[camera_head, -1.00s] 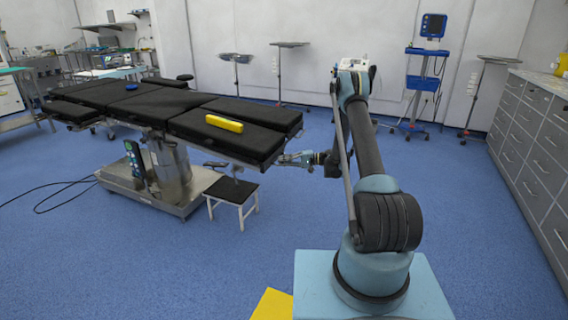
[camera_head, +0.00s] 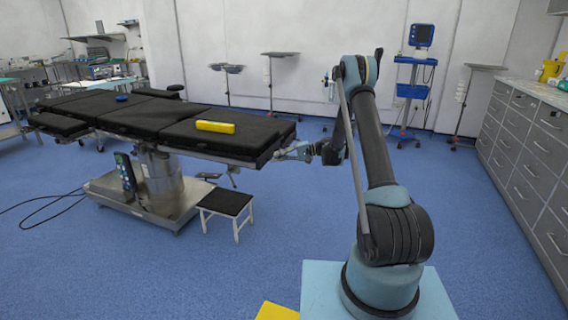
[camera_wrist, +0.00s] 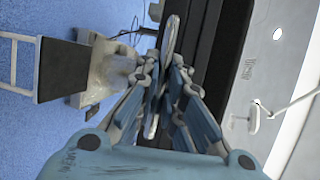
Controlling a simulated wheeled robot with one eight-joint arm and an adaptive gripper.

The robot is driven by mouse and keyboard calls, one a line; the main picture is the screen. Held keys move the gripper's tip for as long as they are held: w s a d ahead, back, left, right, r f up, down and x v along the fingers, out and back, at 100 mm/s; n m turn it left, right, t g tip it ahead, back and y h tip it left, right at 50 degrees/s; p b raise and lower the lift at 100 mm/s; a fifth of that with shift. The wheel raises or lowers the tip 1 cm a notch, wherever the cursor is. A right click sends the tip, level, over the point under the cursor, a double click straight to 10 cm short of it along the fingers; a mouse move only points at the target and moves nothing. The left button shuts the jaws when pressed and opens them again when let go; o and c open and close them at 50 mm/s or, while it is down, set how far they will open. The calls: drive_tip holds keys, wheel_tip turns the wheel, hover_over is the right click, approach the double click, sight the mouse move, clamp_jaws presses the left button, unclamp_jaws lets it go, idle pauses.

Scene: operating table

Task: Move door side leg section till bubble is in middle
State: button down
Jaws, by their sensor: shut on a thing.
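The leg section (camera_head: 190,140) is a black padded plate at the near right end of the operating table (camera_head: 75,103). It lies about flat, beside the other leg section (camera_head: 268,132). A yellow level (camera_head: 215,126) rests on top; its bubble is too small to make out. My gripper (camera_head: 284,153) is at the right end of the leg sections, at about pad height. In the wrist view my gripper (camera_wrist: 160,85) is shut on a grey metal bar (camera_wrist: 172,38) beside the black pad (camera_wrist: 200,50). The fingers hide part of the bar.
A small black-topped step stool (camera_head: 226,203) stands on the floor under the table end. The table's column and base (camera_head: 165,190) are left of it. A blue round object (camera_head: 122,98) lies on the table. Grey drawers (camera_head: 530,150) line the right wall.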

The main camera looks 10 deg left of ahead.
drive_tip(key=shift+d+r, duration=0.15)
drive_tip(key=shift+r, duration=0.05)
drive_tip(key=c, duration=1.7)
unclamp_jaws()
drive_tip(key=shift+s, duration=0.1)
drive_tip(key=v, duration=1.2)
